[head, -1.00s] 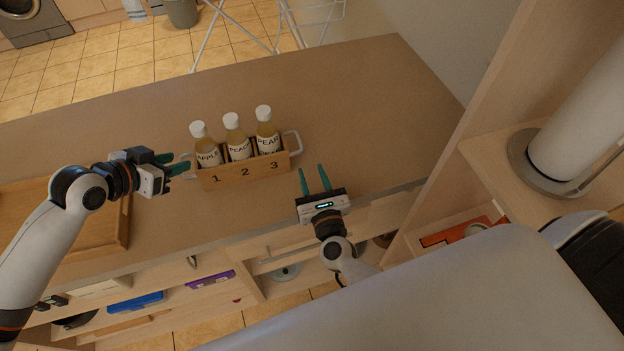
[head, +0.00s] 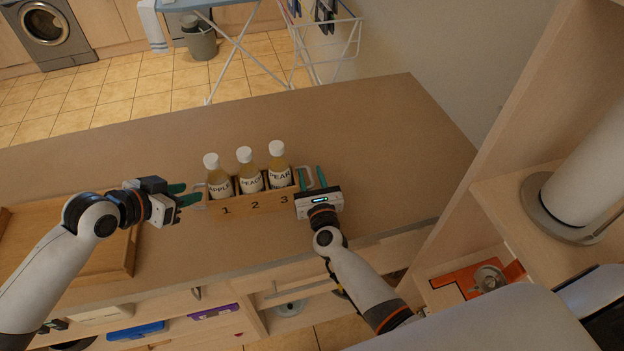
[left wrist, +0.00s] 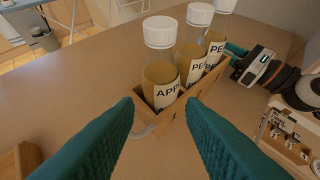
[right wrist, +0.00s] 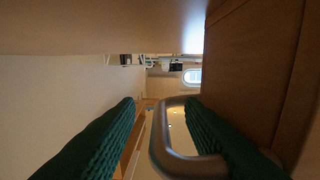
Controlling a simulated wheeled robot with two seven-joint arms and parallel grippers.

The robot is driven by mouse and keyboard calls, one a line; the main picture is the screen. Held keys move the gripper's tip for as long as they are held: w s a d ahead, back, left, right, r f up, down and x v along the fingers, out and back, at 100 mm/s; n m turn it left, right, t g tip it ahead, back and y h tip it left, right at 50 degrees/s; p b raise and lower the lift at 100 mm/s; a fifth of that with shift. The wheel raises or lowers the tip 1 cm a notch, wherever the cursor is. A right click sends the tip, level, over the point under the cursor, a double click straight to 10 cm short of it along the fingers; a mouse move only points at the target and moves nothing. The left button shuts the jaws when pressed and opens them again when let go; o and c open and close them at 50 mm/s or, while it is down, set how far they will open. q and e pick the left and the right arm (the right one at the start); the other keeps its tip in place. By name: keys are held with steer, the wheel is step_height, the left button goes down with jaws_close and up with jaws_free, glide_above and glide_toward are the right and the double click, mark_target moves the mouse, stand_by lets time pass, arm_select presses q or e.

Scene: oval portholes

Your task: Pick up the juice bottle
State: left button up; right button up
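Three juice bottles with white caps stand upright in a wooden crate (head: 255,206) numbered 1, 2, 3: apple (head: 219,178) at left, peach (head: 250,172) in the middle, pear (head: 278,168) at right. My left gripper (head: 190,194) is open at the crate's left handle; the left wrist view shows the apple bottle (left wrist: 160,64) ahead, beyond the fingertips. My right gripper (head: 311,178) is open at the crate's right end. In the right wrist view the metal handle (right wrist: 170,140) lies between its fingers. I cannot tell whether they touch it.
A wooden tray (head: 130,262) lies on the counter (head: 390,150) at the left. The counter is clear behind and to the right of the crate. A shelf unit (head: 500,190) stands at the right. Open shelves with boxes lie below the front edge.

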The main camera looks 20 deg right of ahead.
jaws_close()
